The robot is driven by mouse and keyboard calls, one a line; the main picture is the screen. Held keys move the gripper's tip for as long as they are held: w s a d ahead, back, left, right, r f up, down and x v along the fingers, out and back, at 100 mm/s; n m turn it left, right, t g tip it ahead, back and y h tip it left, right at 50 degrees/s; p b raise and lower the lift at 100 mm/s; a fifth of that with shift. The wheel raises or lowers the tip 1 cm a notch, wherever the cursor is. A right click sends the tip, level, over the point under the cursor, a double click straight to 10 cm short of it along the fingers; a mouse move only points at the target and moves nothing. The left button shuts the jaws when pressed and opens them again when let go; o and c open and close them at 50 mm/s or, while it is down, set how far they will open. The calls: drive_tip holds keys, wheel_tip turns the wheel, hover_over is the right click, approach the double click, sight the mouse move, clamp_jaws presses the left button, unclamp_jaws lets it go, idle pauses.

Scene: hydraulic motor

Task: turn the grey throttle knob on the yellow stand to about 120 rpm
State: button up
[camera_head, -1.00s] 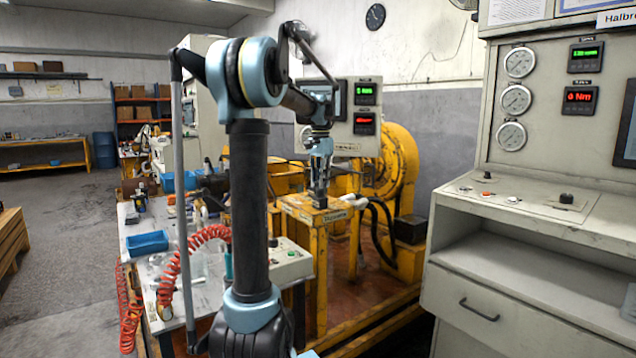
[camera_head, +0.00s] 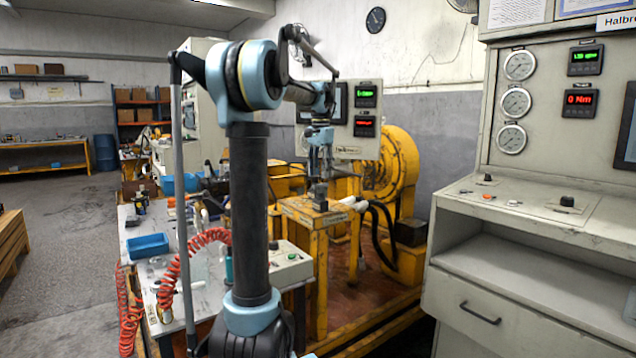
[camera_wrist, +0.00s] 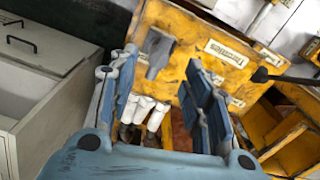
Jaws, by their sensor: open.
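The grey throttle knob (camera_head: 320,196) stands upright on top of the yellow stand (camera_head: 300,207). It also shows in the wrist view (camera_wrist: 158,50), beyond and roughly between the fingertips, on the yellow plate (camera_wrist: 207,27) with a white label. My gripper (camera_head: 320,172) is open and empty, pointing down above the knob. In the wrist view the blue-grey fingers (camera_wrist: 160,72) are spread apart, with no visible contact on the knob. The green speed display (camera_head: 585,58) on the cabinet is lit, its digits too blurred to read surely.
White hose ends (camera_wrist: 150,112) show between the fingers, near the stand. A grey control cabinet (camera_head: 520,240) stands at the right. A worktable with a blue tray (camera_head: 147,245) and a red coiled hose (camera_head: 175,265) lies to the left. A yellow motor housing (camera_head: 395,165) is behind.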

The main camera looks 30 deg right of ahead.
wheel_tip(320, 180, up, 7)
idle(0.3)
drive_tip(key=shift+r, duration=0.1)
